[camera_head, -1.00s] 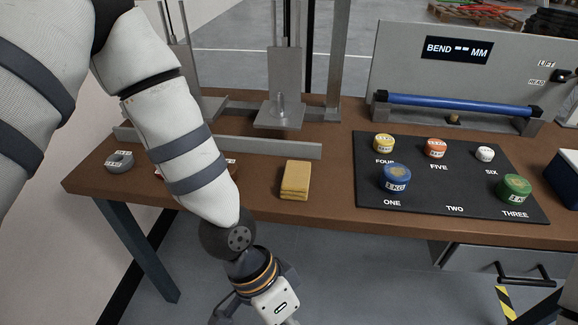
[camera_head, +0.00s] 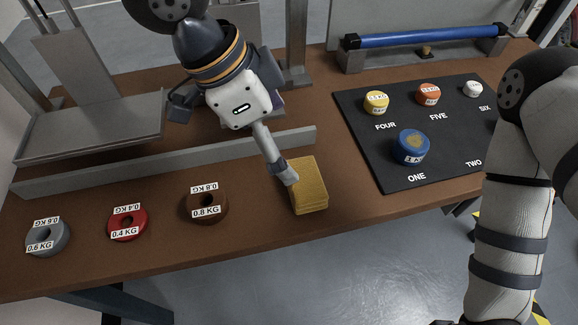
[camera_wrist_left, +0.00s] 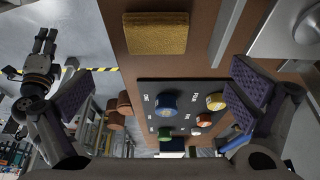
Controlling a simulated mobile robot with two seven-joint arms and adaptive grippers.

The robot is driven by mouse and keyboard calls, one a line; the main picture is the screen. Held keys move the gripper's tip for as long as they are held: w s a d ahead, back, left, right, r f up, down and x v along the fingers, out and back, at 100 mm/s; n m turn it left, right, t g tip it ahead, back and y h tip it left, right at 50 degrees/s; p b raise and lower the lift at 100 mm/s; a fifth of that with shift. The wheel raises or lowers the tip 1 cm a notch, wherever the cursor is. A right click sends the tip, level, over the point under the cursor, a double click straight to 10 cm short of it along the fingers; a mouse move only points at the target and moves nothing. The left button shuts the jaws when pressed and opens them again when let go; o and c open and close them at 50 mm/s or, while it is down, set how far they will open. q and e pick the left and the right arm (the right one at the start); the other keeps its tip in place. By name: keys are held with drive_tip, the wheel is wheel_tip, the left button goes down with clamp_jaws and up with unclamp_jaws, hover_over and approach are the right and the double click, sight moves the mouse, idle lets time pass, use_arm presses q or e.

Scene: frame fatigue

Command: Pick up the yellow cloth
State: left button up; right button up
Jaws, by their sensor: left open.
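The yellow cloth (camera_head: 310,186) is a folded stack lying on the brown table near its front edge. It also shows at the top of the left wrist view (camera_wrist_left: 157,33). My left gripper (camera_head: 285,172) reaches down over the cloth's left side in the head view; whether it touches the cloth cannot be told. In the left wrist view its two purple-padded fingers (camera_wrist_left: 165,93) are wide apart with nothing between them. My right arm stands at the right of the head view, its gripper out of frame. A dark gripper, seemingly my right one (camera_wrist_left: 42,48), shows small in the left wrist view.
Grey (camera_head: 48,238), red (camera_head: 128,223) and brown (camera_head: 205,205) ring weights lie left of the cloth. A low metal rail (camera_head: 170,165) runs behind them. A black mat (camera_head: 440,170) with several coloured weights lies to the right, including a blue one (camera_head: 411,147).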

use_arm(q)
hover_over(305, 179)
drive_tip(key=a, duration=0.2)
drive_tip(key=f, duration=0.5)
drive_tip(key=shift+s+d+f+b, duration=0.2)
drive_tip(key=shift+f+b, duration=0.1)
drive_tip(key=shift+b, duration=0.1)
drive_tip(key=x, duration=0.5)
drive_tip(key=shift+s+a+f+b, duration=0.15)
drive_tip(key=shift+a+f+b, duration=0.05)
drive_tip(key=shift+a+b, duration=0.15)
drive_tip(key=shift+d+f, duration=0.2)
drive_tip(key=shift+f, duration=0.05)
drive_tip(key=c, duration=1.1)
use_arm(e)
drive_tip(key=shift+s+d+f+g, duration=0.2)
drive_tip(key=shift+s+f+g, duration=0.2)
drive_tip(key=shift+s+f, duration=0.75)
